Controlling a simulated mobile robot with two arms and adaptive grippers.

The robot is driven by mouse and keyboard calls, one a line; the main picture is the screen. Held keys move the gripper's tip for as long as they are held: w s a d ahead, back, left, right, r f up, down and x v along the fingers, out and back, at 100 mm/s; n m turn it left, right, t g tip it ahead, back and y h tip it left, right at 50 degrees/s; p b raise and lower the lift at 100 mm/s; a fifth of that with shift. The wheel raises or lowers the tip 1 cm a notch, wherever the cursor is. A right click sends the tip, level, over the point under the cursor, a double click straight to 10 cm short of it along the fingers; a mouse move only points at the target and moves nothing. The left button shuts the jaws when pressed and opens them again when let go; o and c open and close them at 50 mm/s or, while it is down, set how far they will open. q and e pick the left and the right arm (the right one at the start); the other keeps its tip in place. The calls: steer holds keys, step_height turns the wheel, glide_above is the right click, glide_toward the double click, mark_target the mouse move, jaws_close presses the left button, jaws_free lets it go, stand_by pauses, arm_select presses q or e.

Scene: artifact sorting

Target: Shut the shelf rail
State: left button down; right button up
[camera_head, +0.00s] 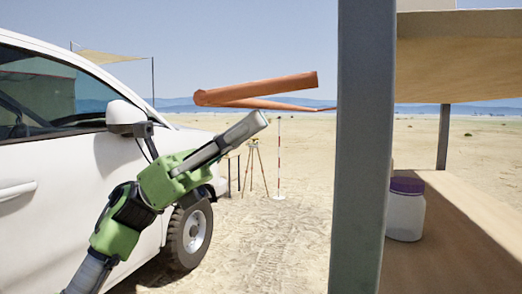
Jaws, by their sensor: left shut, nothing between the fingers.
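An orange-brown rail (262,88) shows at the centre of the head view. It sticks out to the left of the shelf's grey upright post (361,150), in two bars that meet at a left corner. The rail's right end passes behind or meets the post; I cannot tell which. My left gripper (262,119) is shut and empty, pointing up and right just below the rail. It looks apart from the rail, though the depth gap is hard to judge. My right gripper is not in view.
The shelf has an upper board (460,52) and a lower board (455,235). A white jar with a purple lid (406,208) stands on the lower board. A white car (70,170) stands close on the left. Sand with a tripod (254,165) lies beyond.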

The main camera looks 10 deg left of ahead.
arm_select(q)
step_height(320, 180, up, 10)
steer(key=shift+f, duration=0.25)
stand_by(0.7)
steer(key=shift+d, duration=0.25)
stand_by(0.6)
